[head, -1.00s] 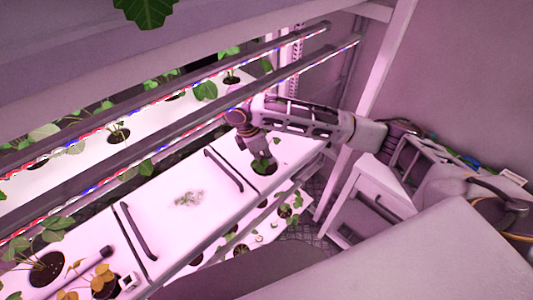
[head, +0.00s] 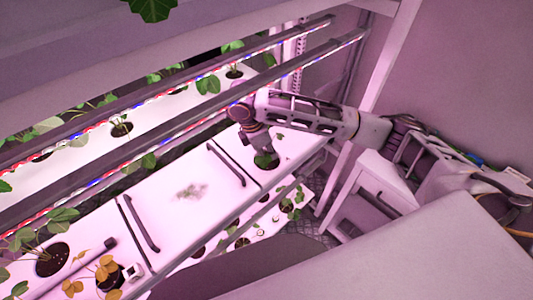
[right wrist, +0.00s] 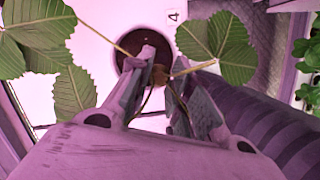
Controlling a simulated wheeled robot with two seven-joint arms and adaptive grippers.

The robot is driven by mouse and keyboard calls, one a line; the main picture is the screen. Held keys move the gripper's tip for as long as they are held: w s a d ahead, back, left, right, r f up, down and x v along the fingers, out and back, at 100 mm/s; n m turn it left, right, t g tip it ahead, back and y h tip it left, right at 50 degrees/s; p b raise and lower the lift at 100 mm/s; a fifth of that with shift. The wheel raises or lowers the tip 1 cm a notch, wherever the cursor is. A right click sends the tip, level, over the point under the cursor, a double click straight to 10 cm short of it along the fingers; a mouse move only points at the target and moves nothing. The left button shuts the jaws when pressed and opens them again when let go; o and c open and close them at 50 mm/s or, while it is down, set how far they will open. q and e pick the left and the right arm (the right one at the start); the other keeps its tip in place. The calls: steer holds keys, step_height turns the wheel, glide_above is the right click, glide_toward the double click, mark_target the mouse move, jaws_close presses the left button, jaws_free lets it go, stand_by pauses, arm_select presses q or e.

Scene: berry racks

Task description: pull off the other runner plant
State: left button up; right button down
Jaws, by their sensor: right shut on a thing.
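My right gripper (head: 258,148) is over the right end of the white panel, low at a plant hole (head: 266,160) with green leaves. In the right wrist view my fingers (right wrist: 168,75) are closed around thin stems near a dark brown round hole (right wrist: 195,38). Stems run out from between the fingers to a leaf group at left (right wrist: 74,90) and another at right (right wrist: 230,45). The fingers hide where the stems join, so I cannot tell which plant is held. A small green leaf (head: 279,136) shows beside the gripper. My left gripper is not in view.
A light bar (head: 200,100) crosses above the panels, close to my right arm. Handles (head: 226,163) stand up from the white panel. A clump of pale green bits (head: 190,192) lies on it. A plant with orange leaves (head: 108,270) is at lower left. A cabinet (head: 375,195) stands at right.

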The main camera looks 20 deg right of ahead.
steer(key=shift+s+r+p, duration=0.15)
steer(key=shift+s+p, duration=0.35)
steer(key=shift+s, duration=0.4)
steer(key=s+r, duration=0.1)
steer(key=s, duration=1)
steer(key=shift+d+r, duration=0.2)
steer(key=shift+d, duration=0.25)
stand_by(3.6)
steer(key=shift+w, duration=0.15)
stand_by(0.4)
